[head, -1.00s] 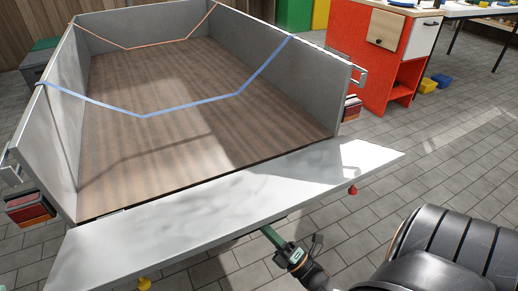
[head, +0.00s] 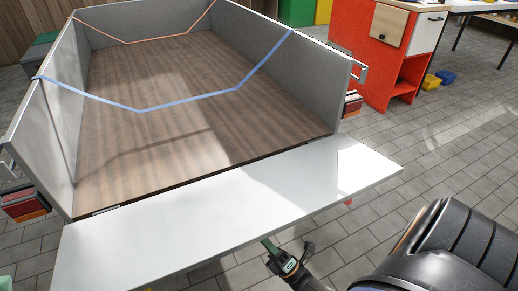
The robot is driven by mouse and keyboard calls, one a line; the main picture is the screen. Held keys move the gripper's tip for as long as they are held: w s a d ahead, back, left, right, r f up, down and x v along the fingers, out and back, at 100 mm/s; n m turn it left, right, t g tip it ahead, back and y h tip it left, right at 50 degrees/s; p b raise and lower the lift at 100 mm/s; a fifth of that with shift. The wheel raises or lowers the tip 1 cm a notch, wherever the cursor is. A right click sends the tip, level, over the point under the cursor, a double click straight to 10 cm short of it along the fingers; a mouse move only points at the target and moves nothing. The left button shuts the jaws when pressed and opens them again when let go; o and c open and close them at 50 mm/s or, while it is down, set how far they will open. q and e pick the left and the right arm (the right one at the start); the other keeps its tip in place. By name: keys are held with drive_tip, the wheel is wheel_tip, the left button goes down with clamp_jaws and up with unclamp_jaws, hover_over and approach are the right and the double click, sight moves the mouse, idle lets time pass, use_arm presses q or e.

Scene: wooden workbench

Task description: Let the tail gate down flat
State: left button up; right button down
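The tail gate (head: 215,215) is a light grey panel hinged along the rear edge of the trailer bed (head: 190,110). It is swung out towards me and looks close to level with the wooden bed floor; I cannot tell whether it is exactly flat. My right gripper (head: 270,243), green and black, is at the gate's near edge, right of its middle. Its fingertips are partly hidden by the gate, so I cannot tell whether they are open or touching it. My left gripper is not in view.
A blue strap (head: 140,110) and an orange strap (head: 128,43) sag across the trailer between its grey side walls. Tail lights (head: 25,203) sit at the rear corners. A red cabinet (head: 385,55) stands at the upper right.

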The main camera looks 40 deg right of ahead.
drive_tip(key=shift+s+f, duration=0.1)
drive_tip(key=shift+s, duration=0.1)
idle(0.4)
drive_tip(key=c, duration=0.8)
unclamp_jaws()
drive_tip(key=shift+c, duration=0.2)
drive_tip(key=s+d+f, duration=0.2)
drive_tip(key=s+d, duration=0.1)
drive_tip(key=s, duration=1.1)
drive_tip(key=shift+d, duration=0.1)
